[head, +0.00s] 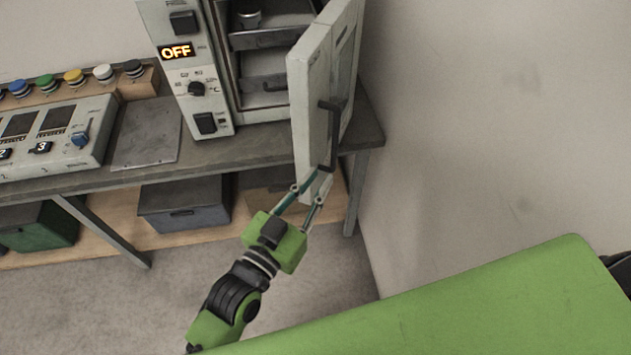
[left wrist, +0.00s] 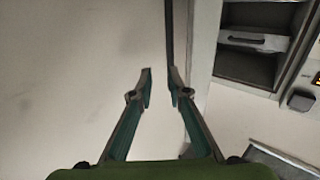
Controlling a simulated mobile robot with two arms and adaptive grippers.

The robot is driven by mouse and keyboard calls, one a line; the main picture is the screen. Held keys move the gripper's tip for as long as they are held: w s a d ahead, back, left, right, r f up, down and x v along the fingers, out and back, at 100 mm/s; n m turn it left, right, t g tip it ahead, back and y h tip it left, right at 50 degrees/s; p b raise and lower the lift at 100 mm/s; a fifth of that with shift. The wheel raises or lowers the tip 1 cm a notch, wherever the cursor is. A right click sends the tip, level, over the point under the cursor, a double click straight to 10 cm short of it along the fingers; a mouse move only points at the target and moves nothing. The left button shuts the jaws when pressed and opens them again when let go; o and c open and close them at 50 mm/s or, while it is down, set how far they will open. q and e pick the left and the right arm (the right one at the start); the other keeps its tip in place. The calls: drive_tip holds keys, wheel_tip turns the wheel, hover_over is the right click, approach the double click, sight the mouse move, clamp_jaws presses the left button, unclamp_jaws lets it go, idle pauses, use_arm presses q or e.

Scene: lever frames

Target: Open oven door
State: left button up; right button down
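The oven (head: 205,85) stands on the bench with its pale door (head: 310,95) swung open toward me, so its inside shows. The door carries a dark bar handle (head: 333,135) on its right-hand face. My left gripper (head: 313,187) is at the lower end of the door, close to the handle's bottom end. Its two fingers are apart, also in the left wrist view (left wrist: 160,75), with nothing clearly held. That view shows a dark upright strip by the right fingertip and the oven interior (left wrist: 250,40) to the right. Contact with the door cannot be told. My right gripper is out of view.
Inside the oven are shelves and a metal cup (head: 248,15). A control box (head: 55,140), coloured buttons (head: 73,77) and a grey plate (head: 147,130) are on the bench to the left. Bins (head: 185,205) stand below. A bare wall (head: 480,120) is to the right.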

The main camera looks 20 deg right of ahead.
use_arm(q)
drive_tip(key=shift+s+a+r, duration=0.1)
drive_tip(key=shift+s+a, duration=0.15)
drive_tip(key=c, duration=0.4)
drive_tip(key=shift+a, duration=0.2)
clamp_jaws()
drive_tip(key=w+a+r+n+g+h+b, duration=0.1)
drive_tip(key=w+a+n+b, duration=0.2)
drive_tip(key=a+n+b, duration=0.35)
drive_tip(key=w+a+r+n+b, duration=0.1)
drive_tip(key=w+a+n+b, duration=0.3)
drive_tip(key=a+n, duration=0.5)
drive_tip(key=w+d+p, duration=0.1)
drive_tip(key=d+p, duration=0.1)
drive_tip(key=d, duration=0.3)
drive_tip(key=w+d+n+p, duration=0.1)
drive_tip(key=w+d+p, duration=0.1)
drive_tip(key=d, duration=0.4)
drive_tip(key=shift+w+d+p, duration=0.25)
drive_tip(key=shift+d+p, duration=0.05)
drive_tip(key=shift+p, duration=0.05)
